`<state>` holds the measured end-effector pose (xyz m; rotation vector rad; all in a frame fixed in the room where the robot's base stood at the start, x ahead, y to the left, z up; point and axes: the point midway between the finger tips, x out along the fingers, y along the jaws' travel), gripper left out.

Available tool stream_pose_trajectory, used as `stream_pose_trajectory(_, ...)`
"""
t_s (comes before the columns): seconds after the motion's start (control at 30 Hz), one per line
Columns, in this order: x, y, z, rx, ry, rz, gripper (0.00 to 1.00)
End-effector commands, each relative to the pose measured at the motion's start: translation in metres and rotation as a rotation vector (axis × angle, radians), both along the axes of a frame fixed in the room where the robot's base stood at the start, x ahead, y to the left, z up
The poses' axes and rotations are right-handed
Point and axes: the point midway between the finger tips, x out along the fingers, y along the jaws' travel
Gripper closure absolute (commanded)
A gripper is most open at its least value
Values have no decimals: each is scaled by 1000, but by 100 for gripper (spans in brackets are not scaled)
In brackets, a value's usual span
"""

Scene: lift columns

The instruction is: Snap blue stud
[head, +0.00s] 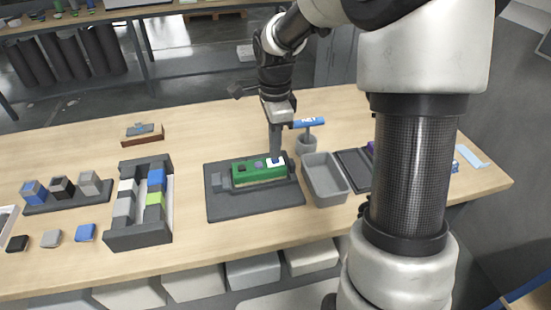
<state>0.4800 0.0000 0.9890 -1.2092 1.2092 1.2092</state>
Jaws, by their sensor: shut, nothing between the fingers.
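A green block (246,174) lies on a dark fixture plate (270,200) in the middle of the table. Along its top are a few small dark patches and, at its right end, a small white and blue piece (277,161), which looks like the blue stud. My gripper (276,155) points straight down at this right end, shut and empty. Its tip is at or just above the stud and partly covers it; I cannot tell whether they touch.
A grey bin (325,178) stands right of the plate, with a blue-headed tool (308,124) in a grey holder behind it. A dark rack (140,233) with coloured blocks stands to the left. Loose small blocks lie at far left. The table is clear behind the plate.

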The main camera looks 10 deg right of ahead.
Motion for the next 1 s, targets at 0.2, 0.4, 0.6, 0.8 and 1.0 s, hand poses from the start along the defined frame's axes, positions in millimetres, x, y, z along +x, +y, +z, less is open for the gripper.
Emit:
stream_pose_trajectory(0.2, 0, 0, 0, 0, 0, 0, 100)
stream_pose_trajectory(0.4, 0, 0, -3, 0, 0, 0, 100)
stream_pose_trajectory(0.6, 0, 0, -9, 0, 0, 0, 100)
stream_pose_trajectory(0.8, 0, 0, -14, 0, 0, 0, 100)
stream_pose_trajectory(1.0, 0, 0, -13, 0, 0, 0, 100)
